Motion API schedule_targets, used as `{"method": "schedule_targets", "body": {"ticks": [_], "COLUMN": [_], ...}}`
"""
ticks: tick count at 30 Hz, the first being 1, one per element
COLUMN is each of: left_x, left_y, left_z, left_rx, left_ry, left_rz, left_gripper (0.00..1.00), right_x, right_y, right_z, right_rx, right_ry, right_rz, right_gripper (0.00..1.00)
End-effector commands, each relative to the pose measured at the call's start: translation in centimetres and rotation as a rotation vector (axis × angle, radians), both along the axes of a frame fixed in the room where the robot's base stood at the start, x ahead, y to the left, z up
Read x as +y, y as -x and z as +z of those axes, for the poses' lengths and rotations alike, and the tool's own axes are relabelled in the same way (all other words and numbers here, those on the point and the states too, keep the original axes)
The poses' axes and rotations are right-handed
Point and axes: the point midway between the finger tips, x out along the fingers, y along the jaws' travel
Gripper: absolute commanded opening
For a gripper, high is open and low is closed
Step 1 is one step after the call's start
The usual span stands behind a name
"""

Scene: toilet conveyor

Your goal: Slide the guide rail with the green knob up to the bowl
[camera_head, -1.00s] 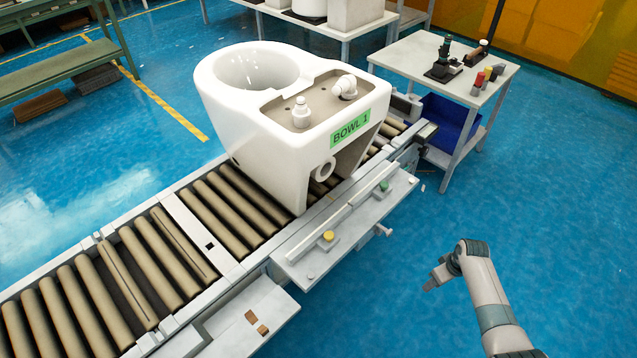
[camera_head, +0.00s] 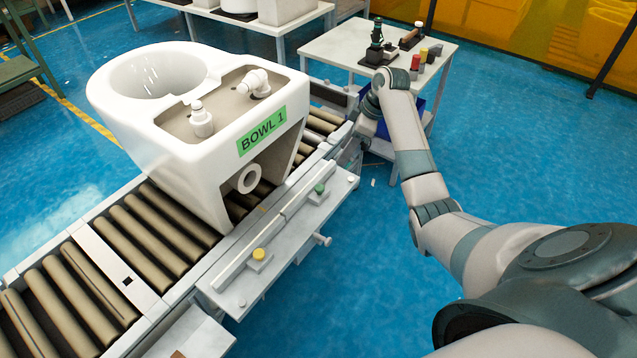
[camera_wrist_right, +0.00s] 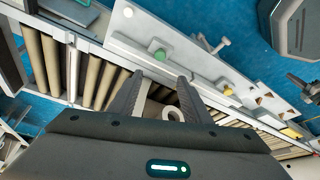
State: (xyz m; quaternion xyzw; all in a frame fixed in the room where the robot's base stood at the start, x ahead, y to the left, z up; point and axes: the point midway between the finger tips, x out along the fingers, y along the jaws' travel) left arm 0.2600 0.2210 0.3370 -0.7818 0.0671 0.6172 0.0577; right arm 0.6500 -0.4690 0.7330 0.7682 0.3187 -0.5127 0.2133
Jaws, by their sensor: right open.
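The white toilet bowl (camera_head: 160,135), labelled BOWL 1, stands on the roller conveyor. Along the near conveyor edge is the guide rail (camera_head: 301,202), a pale strip with a green knob (camera_head: 319,188); a strip of floor-side plate lies outside it. The rail lies apart from the bowl in the head view. My left gripper is not in view.
A yellow knob (camera_head: 259,254) sits nearer on the same side plate (camera_head: 290,240). A bolt-like handle (camera_head: 322,240) sticks out from the plate. A small table (camera_head: 345,45) with tools and coloured items stands behind my right arm. Blue floor is clear at right.

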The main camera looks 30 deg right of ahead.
Motion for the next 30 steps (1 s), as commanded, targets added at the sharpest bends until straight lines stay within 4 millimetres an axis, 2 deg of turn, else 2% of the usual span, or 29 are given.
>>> {"method": "schedule_targets", "body": {"ticks": [8,14,23,30], "left_x": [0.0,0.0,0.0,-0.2], "left_y": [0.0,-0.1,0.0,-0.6], "left_z": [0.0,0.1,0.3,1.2], "left_rx": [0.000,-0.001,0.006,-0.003], "left_ry": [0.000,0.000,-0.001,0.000], "left_rz": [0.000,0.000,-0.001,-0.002], "left_gripper": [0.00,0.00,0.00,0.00], "right_x": [0.1,0.7,2.0,3.2], "right_y": [-0.1,-0.5,-1.8,-3.0], "right_z": [-0.4,-2.0,-6.5,-10.6], "right_rx": [0.002,0.003,0.004,0.003], "right_ry": [0.000,-0.003,-0.004,-0.003], "right_rz": [-0.001,-0.002,-0.002,-0.003], "right_gripper": [0.44,0.44,0.44,0.44]}}
